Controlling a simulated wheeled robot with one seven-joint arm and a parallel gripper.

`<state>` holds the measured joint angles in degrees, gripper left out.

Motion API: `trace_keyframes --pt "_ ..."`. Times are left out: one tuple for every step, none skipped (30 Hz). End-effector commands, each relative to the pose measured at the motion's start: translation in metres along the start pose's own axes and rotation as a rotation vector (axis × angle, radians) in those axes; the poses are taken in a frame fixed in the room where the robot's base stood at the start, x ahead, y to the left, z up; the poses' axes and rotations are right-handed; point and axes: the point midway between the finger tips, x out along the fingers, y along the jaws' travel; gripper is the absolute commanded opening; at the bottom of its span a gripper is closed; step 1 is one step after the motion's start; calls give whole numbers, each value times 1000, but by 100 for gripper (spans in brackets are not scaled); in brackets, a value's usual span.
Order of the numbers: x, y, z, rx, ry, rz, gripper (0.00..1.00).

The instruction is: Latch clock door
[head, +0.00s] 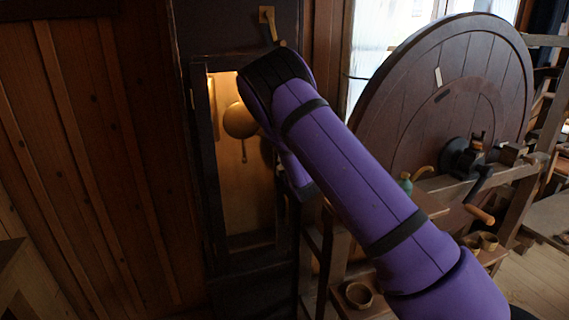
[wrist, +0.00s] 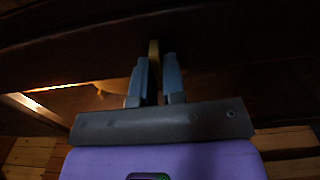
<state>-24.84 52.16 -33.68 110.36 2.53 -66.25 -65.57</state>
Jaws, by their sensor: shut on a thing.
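The dark clock case (head: 222,272) stands at the left centre of the head view. Its front shows a lit interior with a round brass pendulum bob (head: 240,120). The clock door cannot be told clearly from the case frame, and my arm covers the right side. A brass latch (head: 267,16) sits on the dark wood above the opening, its lever slanting downward. In the wrist view my gripper (wrist: 154,66) is shut on a narrow brass piece (wrist: 153,52) in front of dark wood. Whether this is the latch or a door handle I cannot tell. My arm hides the gripper in the head view.
A large round wooden wheel (head: 440,100) with a crank (head: 479,214) stands at the right. Small bowls (head: 358,294) rest on a low wooden stand. Plank panelling (head: 90,150) closes off the left. A window (head: 385,40) is behind.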

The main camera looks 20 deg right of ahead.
Motion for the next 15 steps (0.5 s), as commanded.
trace_keyframes --pt "0 -1 0 -4 0 -1 0" --pt "0 -1 0 -5 0 -1 0" --pt "0 -1 0 -6 0 -2 0" --pt "0 -1 0 -7 0 -2 0" --pt "0 -1 0 -7 0 -2 0" --pt "0 -1 0 -7 0 -2 0" --pt "0 -1 0 -7 0 -2 0" --pt "0 -1 0 -7 0 -2 0" --pt "0 -1 0 -7 0 -2 0" --pt "0 -1 0 -6 0 -2 0" --pt "0 -1 0 -6 1 -2 0" --pt "0 -1 0 -6 1 -2 0" --pt "0 -1 0 -6 1 -2 13" --pt "0 -1 0 -6 1 -2 20" --pt "0 -1 0 -6 1 -2 29"
